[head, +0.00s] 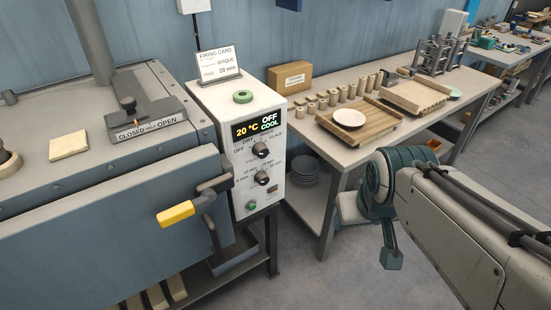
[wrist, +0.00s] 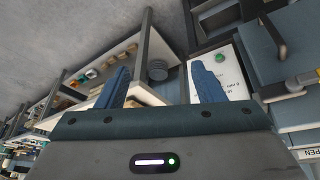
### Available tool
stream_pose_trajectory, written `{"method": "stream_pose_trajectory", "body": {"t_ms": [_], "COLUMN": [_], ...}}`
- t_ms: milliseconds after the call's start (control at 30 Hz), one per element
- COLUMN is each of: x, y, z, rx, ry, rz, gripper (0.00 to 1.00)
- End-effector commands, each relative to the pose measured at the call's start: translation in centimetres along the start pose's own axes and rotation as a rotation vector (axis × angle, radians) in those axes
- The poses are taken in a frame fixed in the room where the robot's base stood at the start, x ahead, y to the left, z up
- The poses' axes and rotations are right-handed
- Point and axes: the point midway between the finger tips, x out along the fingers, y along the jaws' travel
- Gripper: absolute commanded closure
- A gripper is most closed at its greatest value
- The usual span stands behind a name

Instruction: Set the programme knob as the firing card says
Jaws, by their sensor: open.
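The firing card (head: 217,65) stands on top of the white control box and reads BISQUE and 20 min. My gripper's fingers show in the wrist view (wrist: 162,88), apart and empty. The control box is behind the right finger there, and its knobs are largely hidden.
The kiln (head: 90,195) stands left of the box, its yellow-ended handle (head: 176,213) sticking out in front. A workbench (head: 340,150) right of the box carries wooden trays, a white plate (head: 348,117) and several cylinders. Open floor lies in front of the box and bench.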

Motion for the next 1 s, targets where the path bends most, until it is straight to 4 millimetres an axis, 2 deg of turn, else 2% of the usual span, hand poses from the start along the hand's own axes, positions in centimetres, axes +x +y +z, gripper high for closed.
{"method": "stream_pose_trajectory", "body": {"t_ms": [33, 267, 367, 533, 667, 800, 1000], "x": [2.3, 9.4, 11.7, 15.1, 17.0, 18.2, 18.5], "y": [0.3, 1.9, 1.4, -1.1, -4.1, -7.1, -9.6], "z": [-0.5, -7.3, -10.2, -14.0, -15.6, -16.0, -15.8], "rx": [-0.051, -0.456, -0.656, -0.998, -1.237, -1.431, -1.564], "ry": [0.041, 0.364, 0.513, 0.769, 0.968, 1.151, 1.306], "rz": [0.015, 0.153, 0.222, 0.338, 0.422, 0.492, 0.547], "gripper": [0.38, 0.38, 0.38, 0.38, 0.38, 0.38, 0.38]}}
